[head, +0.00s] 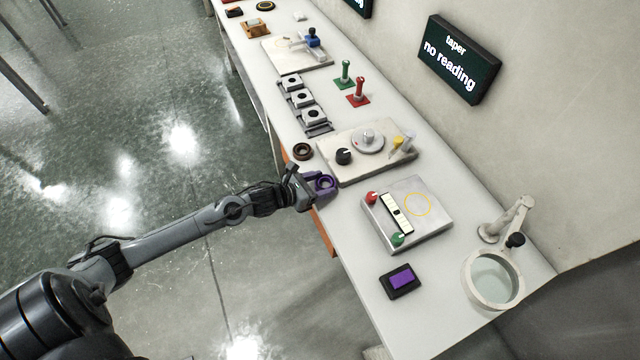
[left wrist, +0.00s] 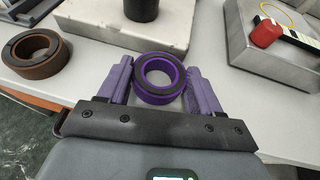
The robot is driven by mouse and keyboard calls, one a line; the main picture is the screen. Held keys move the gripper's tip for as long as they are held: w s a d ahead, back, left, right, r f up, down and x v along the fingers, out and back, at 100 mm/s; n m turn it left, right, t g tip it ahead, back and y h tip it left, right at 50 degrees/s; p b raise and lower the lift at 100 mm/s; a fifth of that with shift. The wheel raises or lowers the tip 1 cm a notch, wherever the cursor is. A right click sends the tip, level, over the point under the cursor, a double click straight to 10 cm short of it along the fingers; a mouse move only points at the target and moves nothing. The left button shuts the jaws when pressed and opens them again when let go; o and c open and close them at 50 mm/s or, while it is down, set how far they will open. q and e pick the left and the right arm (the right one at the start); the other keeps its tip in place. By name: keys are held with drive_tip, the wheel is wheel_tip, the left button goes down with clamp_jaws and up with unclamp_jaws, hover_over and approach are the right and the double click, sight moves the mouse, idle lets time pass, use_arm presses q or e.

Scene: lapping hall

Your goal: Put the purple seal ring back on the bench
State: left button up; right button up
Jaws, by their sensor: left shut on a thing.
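The purple seal ring (head: 325,183) is at the bench's front edge in the head view, between the jaws of my left gripper (head: 318,188). In the left wrist view the purple seal ring (left wrist: 161,79) is held between the purple fingers of my left gripper (left wrist: 161,85), a dark face towards the camera. The bench (head: 345,230) is long and white. The ring is over or on the bench near its edge; I cannot tell whether it touches the top. My right gripper is not in view.
A brown ring (head: 302,151) lies to the left of the purple one. A plate with a dial (head: 367,141) and a grey box with a red knob (head: 420,215) stand behind it. A dark pad with a purple screen (head: 400,281) and a magnifier (head: 493,278) are nearer. Bare bench lies between them.

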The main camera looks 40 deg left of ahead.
use_arm(q)
drive_tip(key=shift+a, duration=0.1)
drive_tip(key=shift+f, duration=0.1)
drive_tip(key=o, duration=1.2)
drive_tip(key=shift+r, duration=0.2)
drive_tip(key=p+v, duration=0.2)
drive_tip(key=v, duration=1)
drive_tip(key=s+d+m+g+y, duration=0.1)
drive_tip(key=s+d+m+g, duration=0.2)
drive_tip(key=m, duration=0.8)
drive_tip(key=s+d+m+g+y, duration=0.1)
drive_tip(key=s+d+m+g, duration=0.2)
drive_tip(key=m, duration=0.9)
drive_tip(key=s+d+f+m+g+y, duration=0.1)
drive_tip(key=s+d+m+g, duration=0.2)
drive_tip(key=s+d+m, duration=0.5)
drive_tip(key=shift+s+d+m, duration=0.15)
drive_tip(key=shift+s+m, duration=0.1)
drive_tip(key=shift+m, duration=0.75)
drive_tip(key=shift+s+d+m, duration=0.15)
drive_tip(key=shift+s+m, duration=0.15)
drive_tip(key=shift+m, duration=0.7)
